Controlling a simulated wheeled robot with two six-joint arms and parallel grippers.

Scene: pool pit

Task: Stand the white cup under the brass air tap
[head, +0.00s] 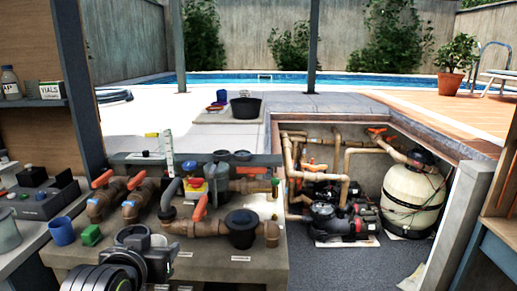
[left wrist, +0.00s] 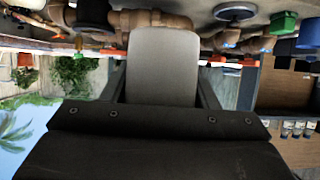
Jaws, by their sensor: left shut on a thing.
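My left gripper (head: 145,245) is low over the front left of the pipe bench. In the left wrist view, it is shut on a smooth pale grey thing (left wrist: 163,65), which looks like the white cup in shade. Only one side of it shows, between the dark fingers; its opening is hidden. In the head view my gripper mostly hides it. A small tap-like fitting with a green top (head: 275,188) stands at the bench's right end and may be the brass air tap. The held thing is well to its left, apart from it. My right gripper is not in view.
Brown pipes with orange handles (head: 199,208) and a dark round lid (head: 241,222) crowd the bench (head: 235,275). A blue cup (head: 62,231) and green block (head: 91,235) stand at its left. A pit with a pump (head: 335,218) and cream tank (head: 411,197) lies right.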

